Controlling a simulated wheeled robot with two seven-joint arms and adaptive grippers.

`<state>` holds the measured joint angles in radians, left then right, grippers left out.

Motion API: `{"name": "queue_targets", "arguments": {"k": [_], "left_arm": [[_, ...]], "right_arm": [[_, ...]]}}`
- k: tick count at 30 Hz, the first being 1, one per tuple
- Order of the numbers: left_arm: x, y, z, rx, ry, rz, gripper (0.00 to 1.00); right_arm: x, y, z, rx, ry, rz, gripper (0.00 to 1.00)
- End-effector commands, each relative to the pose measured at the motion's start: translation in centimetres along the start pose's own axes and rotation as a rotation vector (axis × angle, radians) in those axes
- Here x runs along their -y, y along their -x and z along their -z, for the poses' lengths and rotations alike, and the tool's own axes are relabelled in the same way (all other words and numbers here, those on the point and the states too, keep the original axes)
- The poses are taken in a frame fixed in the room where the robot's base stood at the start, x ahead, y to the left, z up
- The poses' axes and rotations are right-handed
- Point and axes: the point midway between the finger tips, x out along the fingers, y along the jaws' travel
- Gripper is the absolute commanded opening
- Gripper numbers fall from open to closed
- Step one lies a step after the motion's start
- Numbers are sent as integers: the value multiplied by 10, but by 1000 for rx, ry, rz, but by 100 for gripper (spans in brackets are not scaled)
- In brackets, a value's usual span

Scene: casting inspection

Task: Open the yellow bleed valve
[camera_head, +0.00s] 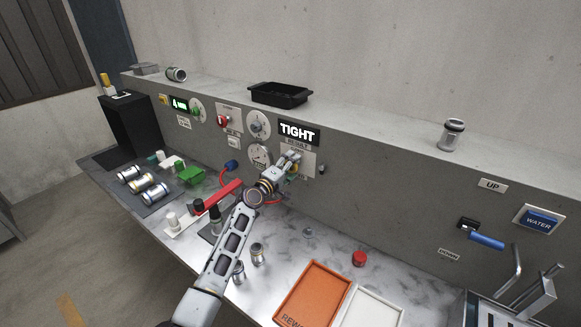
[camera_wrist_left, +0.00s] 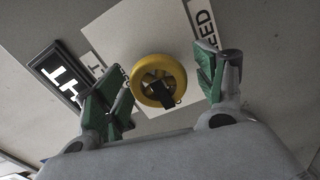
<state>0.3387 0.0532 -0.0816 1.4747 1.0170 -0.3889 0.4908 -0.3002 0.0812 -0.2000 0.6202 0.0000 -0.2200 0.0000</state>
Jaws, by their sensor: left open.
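The yellow bleed valve (camera_wrist_left: 158,82) is a round yellow knob with a dark bar across it. It is on the panel in front of my left gripper. In the left wrist view it sits between the two green-padded fingers of my left gripper (camera_wrist_left: 161,72), which are spread apart. I cannot tell if either finger touches it. In the head view my left gripper (camera_head: 288,162) is up at the panel and hides most of the valve. A label ending in "EED" (camera_wrist_left: 205,22) is beside the valve. My right gripper is not in view.
A display (camera_head: 299,133) above the valve reads TIGHT. Dials and a red knob (camera_head: 222,121) are to its left. Below are a red-handled fixture (camera_head: 222,194), metal castings (camera_head: 257,254), an orange tray (camera_head: 313,295) and a white tray (camera_head: 372,307). A black bin (camera_head: 280,95) is on the ledge.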

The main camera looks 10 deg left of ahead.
Motion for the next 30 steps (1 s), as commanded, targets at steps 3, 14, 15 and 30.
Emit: {"name": "queue_targets", "arguments": {"k": [3,14,15,30], "left_arm": [[0,0,0,0,-1,0,71],[0,7,0,-1,-2,-1,71],[0,10,0,-1,-2,-1,71],[1,53,0,0,-1,0,71]], "right_arm": [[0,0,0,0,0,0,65],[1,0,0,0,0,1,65],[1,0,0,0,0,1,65],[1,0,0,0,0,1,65]]}}
